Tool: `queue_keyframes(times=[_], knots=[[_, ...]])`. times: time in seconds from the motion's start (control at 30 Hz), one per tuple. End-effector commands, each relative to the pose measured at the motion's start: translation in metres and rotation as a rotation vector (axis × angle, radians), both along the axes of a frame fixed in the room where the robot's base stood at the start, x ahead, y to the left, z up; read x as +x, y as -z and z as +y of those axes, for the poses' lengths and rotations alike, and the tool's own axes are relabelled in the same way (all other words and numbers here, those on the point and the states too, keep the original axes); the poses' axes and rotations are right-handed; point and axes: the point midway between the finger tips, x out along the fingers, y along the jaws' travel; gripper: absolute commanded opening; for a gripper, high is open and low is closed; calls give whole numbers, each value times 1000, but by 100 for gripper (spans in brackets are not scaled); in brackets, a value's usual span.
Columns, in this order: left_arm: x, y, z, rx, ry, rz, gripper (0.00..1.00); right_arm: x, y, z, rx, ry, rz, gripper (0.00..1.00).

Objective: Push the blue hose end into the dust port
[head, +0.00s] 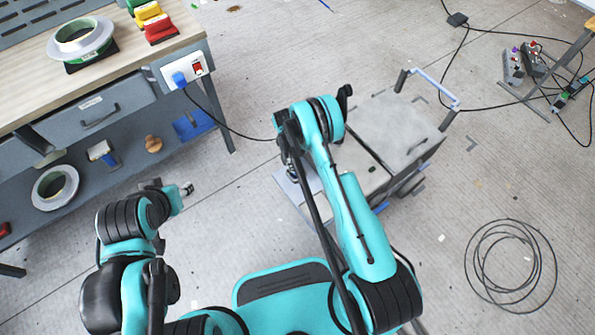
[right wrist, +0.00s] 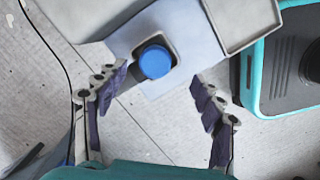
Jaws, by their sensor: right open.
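A blue round end (right wrist: 155,61), seen end-on in the right wrist view, sits in a squarish recess of a pale grey housing (right wrist: 188,45). I cannot tell whether it is the hose end or part of the port. My right gripper (right wrist: 163,78) is open, its purple-padded fingers apart on either side of the blue end, with no contact visible. In the head view my right arm hides this gripper and the blue end, over the near left side of a grey wheeled unit (head: 398,122). My left gripper (head: 183,189) is small, away at the left; its jaws are unclear.
A workbench (head: 130,55) with a drawer and lower shelf stands at left. A black cable runs from its blue plug (head: 179,79) towards the grey unit. A coiled black cable (head: 510,262) lies on the floor at right. The floor between bench and unit is mostly clear.

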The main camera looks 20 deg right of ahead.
Motion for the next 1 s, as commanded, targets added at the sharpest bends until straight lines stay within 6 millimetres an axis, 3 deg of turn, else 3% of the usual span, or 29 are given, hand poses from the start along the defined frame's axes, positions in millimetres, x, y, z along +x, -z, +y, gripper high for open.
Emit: queue_keyframes(times=[0.17, 0.4, 0.73, 1.0], knots=[[0, 1, 0, 0, 0, 0, 40, 0, 2, 0, 0, 1, 0, 68], [0, 11, 0, 0, 0, 0, 40, 0, 26, -3, 0, 1, -1, 68], [0, 11, 0, 0, 0, 0, 40, 0, 28, -4, 0, 2, -2, 68], [0, 35, 0, 0, 0, 0, 40, 4, 66, -5, 0, 2, -2, 68]])
